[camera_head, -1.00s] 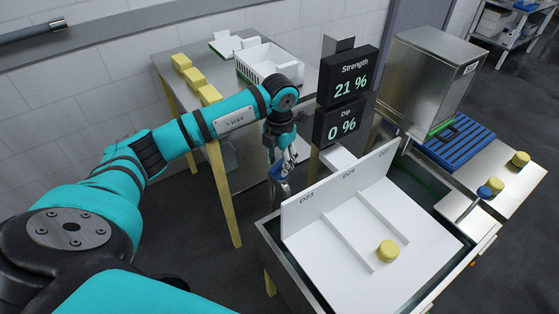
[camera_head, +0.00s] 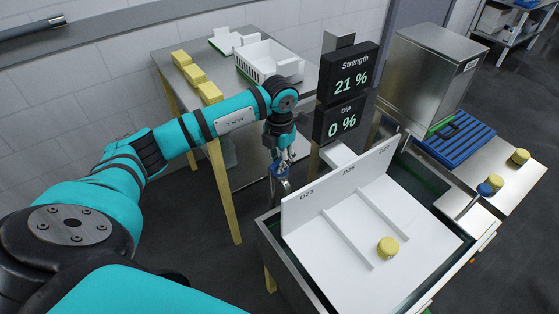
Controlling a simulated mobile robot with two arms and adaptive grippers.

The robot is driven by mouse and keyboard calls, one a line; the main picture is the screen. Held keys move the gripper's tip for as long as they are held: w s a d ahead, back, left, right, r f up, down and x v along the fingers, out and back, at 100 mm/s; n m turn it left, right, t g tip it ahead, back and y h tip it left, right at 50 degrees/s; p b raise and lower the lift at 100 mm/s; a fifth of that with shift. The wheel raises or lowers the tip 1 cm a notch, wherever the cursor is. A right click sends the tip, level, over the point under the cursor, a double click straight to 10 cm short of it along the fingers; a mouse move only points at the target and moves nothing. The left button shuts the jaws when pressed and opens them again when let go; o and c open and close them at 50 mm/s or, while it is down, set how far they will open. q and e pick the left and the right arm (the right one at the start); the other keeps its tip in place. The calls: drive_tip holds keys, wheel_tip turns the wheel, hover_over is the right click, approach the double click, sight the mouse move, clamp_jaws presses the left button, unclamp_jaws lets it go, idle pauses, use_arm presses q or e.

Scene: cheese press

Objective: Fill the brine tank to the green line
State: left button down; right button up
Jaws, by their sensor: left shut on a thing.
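The brine tank (camera_head: 268,237) is a metal basin in the lower right, with a dark greenish inside showing beside a white divided board (camera_head: 335,232). The board has upright labels and hides most of the inside; I cannot make out the green line. My left gripper (camera_head: 281,163) is at the tank's far left corner, shut on a small blue handle (camera_head: 277,171) atop a metal fitting (camera_head: 282,188). The fingers partly hide the handle. The display (camera_head: 347,95) above reads Strength 21 % and Dip 0 %. My right gripper is out of view.
A yellow cheese (camera_head: 388,247) lies on the white board. A side table (camera_head: 215,147) holds yellow blocks (camera_head: 196,77) and a white crate (camera_head: 268,62). A steel box (camera_head: 432,75) and a blue slatted rack (camera_head: 457,140) stand right of the display.

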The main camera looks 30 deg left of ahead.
use_arm(q)
drive_tip(key=shift+f+m+b, duration=0.25)
drive_tip(key=shift+m+b, duration=0.85)
drive_tip(key=shift+b, duration=0.05)
drive_tip(key=shift+r+m+b, duration=0.25)
drive_tip(key=shift+m+b, duration=0.1)
drive_tip(key=shift+m, duration=0.25)
drive_tip(key=c, duration=1.2)
unclamp_jaws()
drive_tip(key=shift+c, duration=0.2)
drive_tip(key=shift+r, duration=0.1)
wheel_tip(320, 180, up, 12)
